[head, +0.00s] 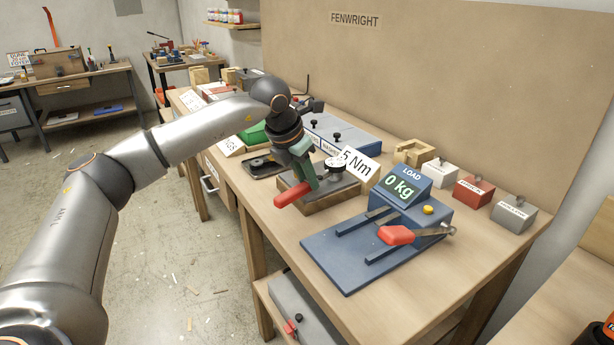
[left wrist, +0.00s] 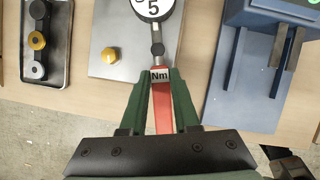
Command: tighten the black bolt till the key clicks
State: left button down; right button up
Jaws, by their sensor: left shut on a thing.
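My left gripper (head: 306,184) is shut on the red handle (head: 291,195) of the key, over the front of a plate on a wooden block (head: 322,201). In the left wrist view, the red handle (left wrist: 162,108) lies between the green fingers (left wrist: 160,92). The key's shaft runs up to a white round dial (left wrist: 152,8) showing a 5, cut off by the frame edge. A brass-coloured hex bolt (left wrist: 108,55) is on the grey plate (left wrist: 103,20), left of the key. I cannot make out the black bolt on the plate. My right gripper is not in view.
A dark tray (left wrist: 60,72) left of the plate holds black, brass and grey pieces. A blue load device (head: 335,252) reading 0 kg, with a red-handled lever (head: 397,235), stands right. Small blocks (head: 473,190) line the back. The table's front edge is near.

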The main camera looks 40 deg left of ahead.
pick_arm(q)
jog(key=shift+w+a+r+m+h+p, duration=0.1)
jog(key=shift+w+a+m+h+p, duration=0.15)
jog(key=shift+a+m+p, duration=0.5)
dwell(1.4)
jog(key=shift+d, duration=0.1)
jog(key=shift+s+d+n, duration=0.2)
jog(key=shift+d+n, duration=0.4)
jog(key=shift+n, duration=0.15)
jog(key=shift+r+p, duration=1.9)
jog(key=shift+r, duration=0.6)
